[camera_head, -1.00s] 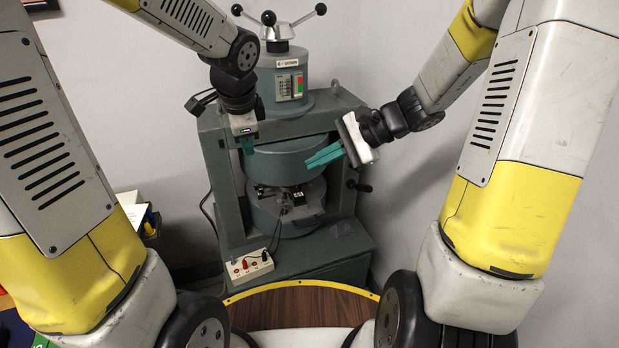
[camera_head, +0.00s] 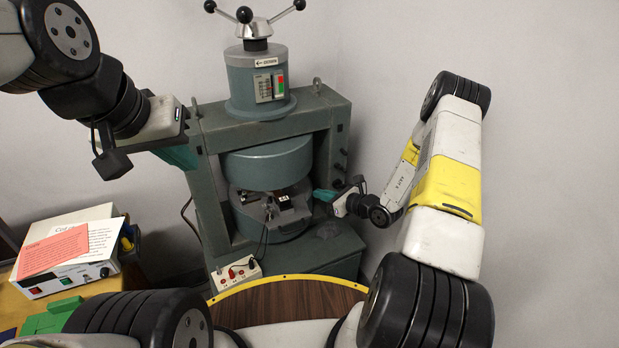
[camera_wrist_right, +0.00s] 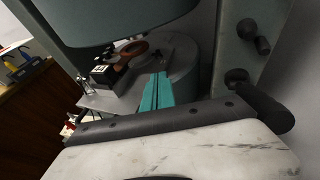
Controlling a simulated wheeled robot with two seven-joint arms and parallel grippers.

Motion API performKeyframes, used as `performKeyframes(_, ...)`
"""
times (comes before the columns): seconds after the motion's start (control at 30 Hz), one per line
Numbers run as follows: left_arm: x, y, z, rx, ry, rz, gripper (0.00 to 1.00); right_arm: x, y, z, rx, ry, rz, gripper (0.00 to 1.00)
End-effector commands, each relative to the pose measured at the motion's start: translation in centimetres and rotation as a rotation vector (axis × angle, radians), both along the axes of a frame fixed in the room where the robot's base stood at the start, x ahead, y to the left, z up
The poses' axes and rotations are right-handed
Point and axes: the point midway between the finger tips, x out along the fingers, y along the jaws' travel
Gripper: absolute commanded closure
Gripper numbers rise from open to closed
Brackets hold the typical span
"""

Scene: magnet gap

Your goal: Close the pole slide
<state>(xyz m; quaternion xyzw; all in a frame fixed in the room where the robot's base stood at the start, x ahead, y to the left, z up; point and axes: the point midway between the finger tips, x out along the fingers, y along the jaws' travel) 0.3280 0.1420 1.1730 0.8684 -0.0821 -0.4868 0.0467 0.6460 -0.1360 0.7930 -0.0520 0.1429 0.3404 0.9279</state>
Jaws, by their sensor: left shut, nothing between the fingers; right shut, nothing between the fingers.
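The green magnet frame (camera_head: 206,190) holds an upper pole drum (camera_head: 268,165) above a lower pole drum (camera_head: 290,228), with an open gap between them. A grey plate carrying a small black block (camera_head: 284,202) sits in the gap; I cannot tell for sure which part is the pole slide. The block shows closer in the right wrist view (camera_wrist_right: 101,73). My right gripper (camera_head: 320,194) is shut and empty; its teal fingers (camera_wrist_right: 156,90) reach in at the gap's right side, near the plate. My left gripper (camera_head: 180,156) is shut and empty beside the frame's left post.
A white socket box (camera_head: 236,272) with leads stands on the base. A bench with papers (camera_head: 70,245) is at left. A round wooden top (camera_head: 285,300) is in front.

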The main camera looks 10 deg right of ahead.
Motion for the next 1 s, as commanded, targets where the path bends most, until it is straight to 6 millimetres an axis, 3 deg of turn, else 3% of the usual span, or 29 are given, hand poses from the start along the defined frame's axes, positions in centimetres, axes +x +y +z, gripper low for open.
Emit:
performKeyframes(0.37,0.1,0.0,0.0,0.002,-0.001,-0.002,1.0,5.8,5.1,-2.4,0.0,-0.001,0.004,1.0)
performKeyframes(0.5,0.1,0.0,0.0,0.003,-0.001,-0.003,1.0,7.4,6.5,-2.3,-0.001,-0.002,0.004,1.0)
performKeyframes(0.7,0.1,0.0,0.0,0.003,-0.001,-0.003,1.0,8.6,7.4,-2.3,0.001,-0.001,0.003,1.0)
performKeyframes(1.0,0.1,0.0,0.0,0.003,-0.001,-0.003,1.0,8.7,7.5,-2.3,0.001,-0.001,0.003,1.0)
